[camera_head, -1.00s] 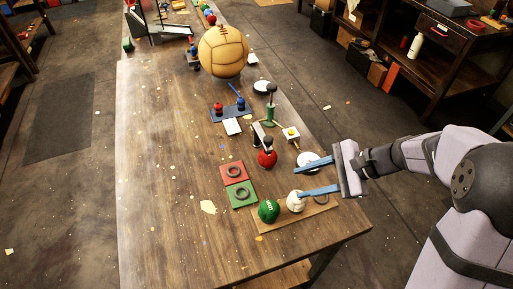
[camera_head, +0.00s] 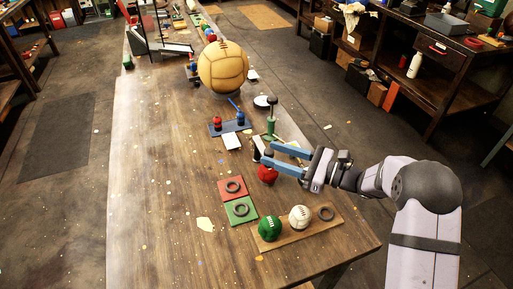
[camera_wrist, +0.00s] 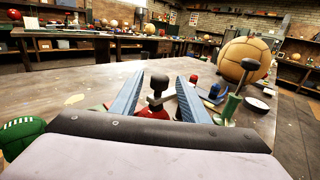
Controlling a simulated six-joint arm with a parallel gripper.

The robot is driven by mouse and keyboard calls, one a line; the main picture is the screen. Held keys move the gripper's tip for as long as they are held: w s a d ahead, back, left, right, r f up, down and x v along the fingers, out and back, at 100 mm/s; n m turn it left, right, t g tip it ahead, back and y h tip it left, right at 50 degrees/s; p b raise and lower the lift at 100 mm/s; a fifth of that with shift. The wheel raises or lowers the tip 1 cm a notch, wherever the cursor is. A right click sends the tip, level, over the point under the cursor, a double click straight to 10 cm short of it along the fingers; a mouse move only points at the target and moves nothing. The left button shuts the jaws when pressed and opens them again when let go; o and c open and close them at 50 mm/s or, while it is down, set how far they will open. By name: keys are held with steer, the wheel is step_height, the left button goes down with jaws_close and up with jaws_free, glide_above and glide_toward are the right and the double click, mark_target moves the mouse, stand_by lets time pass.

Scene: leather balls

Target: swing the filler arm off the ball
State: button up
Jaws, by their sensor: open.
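The red ball (camera_head: 267,174) sits on the table below my gripper's fingers. In the wrist view the red ball (camera_wrist: 153,113) shows under the filler arm's dark knob (camera_wrist: 158,83). The pale filler arm (camera_wrist: 174,97) runs right from there. In the head view the fingers hide most of the filler arm. My gripper (camera_head: 268,153) is open, its two blue fingers pointing left over the ball. In the wrist view the knob appears between the fingers of my gripper (camera_wrist: 160,76); I cannot tell whether either finger touches it.
A green pump (camera_head: 271,126) stands just beyond my fingers. A board with a green ball (camera_head: 270,228), a white ball (camera_head: 300,217) and a dark ring (camera_head: 326,213) lies nearer. Red (camera_head: 231,188) and green pads (camera_head: 241,209) lie left. A large tan ball (camera_head: 223,67) stands farther back. The table's left side is clear.

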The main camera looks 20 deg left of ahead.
mark_target(263, 146)
steer(key=a+p, duration=0.1)
steer(key=a, duration=0.5)
steer(key=shift+a+p, duration=0.15)
steer(key=shift+p, duration=0.25)
jaws_close()
